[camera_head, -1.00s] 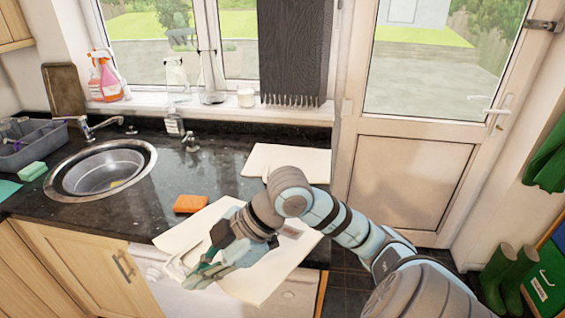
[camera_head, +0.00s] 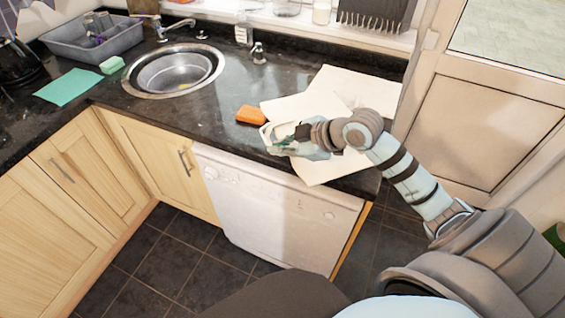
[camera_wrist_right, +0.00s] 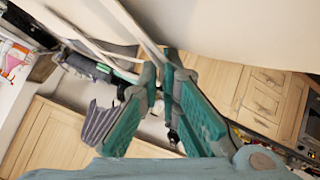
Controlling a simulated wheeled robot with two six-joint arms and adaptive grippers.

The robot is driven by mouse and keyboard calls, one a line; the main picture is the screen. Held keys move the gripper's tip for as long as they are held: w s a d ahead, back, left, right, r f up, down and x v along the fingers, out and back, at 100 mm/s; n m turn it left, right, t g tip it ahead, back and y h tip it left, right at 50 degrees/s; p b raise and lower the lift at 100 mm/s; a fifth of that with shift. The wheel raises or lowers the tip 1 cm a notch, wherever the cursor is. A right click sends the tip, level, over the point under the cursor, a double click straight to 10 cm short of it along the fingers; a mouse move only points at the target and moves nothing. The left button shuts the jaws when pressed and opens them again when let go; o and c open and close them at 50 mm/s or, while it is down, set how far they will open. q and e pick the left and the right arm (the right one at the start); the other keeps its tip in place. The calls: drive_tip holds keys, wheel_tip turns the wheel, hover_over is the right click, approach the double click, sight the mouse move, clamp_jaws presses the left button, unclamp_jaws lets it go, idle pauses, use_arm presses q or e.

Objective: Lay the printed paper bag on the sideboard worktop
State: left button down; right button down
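The paper bag (camera_head: 328,170) is a flat cream sheet at the worktop's front edge, partly covered by my right arm. Its print does not show. In the right wrist view the bag (camera_wrist_right: 245,32) fills the upper right, with pale straps running to the fingertips. My right gripper (camera_head: 276,149) is at the bag's left side, its fingers (camera_wrist_right: 163,72) closed on a pale handle strap. The dark speckled worktop (camera_head: 205,112) lies beneath and behind. I cannot tell whether the bag rests on it. My left gripper is not in view.
Another pale flat piece (camera_head: 345,84) lies on the worktop behind the bag. An orange sponge (camera_head: 251,115) is left of the bag. The round sink (camera_head: 172,72), a green cloth (camera_head: 70,87) and a grey rack (camera_head: 92,38) are farther left. A white appliance (camera_head: 270,210) stands below.

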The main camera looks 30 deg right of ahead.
wheel_tip(320, 180, down, 10)
drive_tip(key=b, duration=0.1)
drive_tip(key=shift+f+b, duration=0.15)
drive_tip(key=shift+b, duration=0.25)
drive_tip(key=c, duration=1.8)
unclamp_jaws()
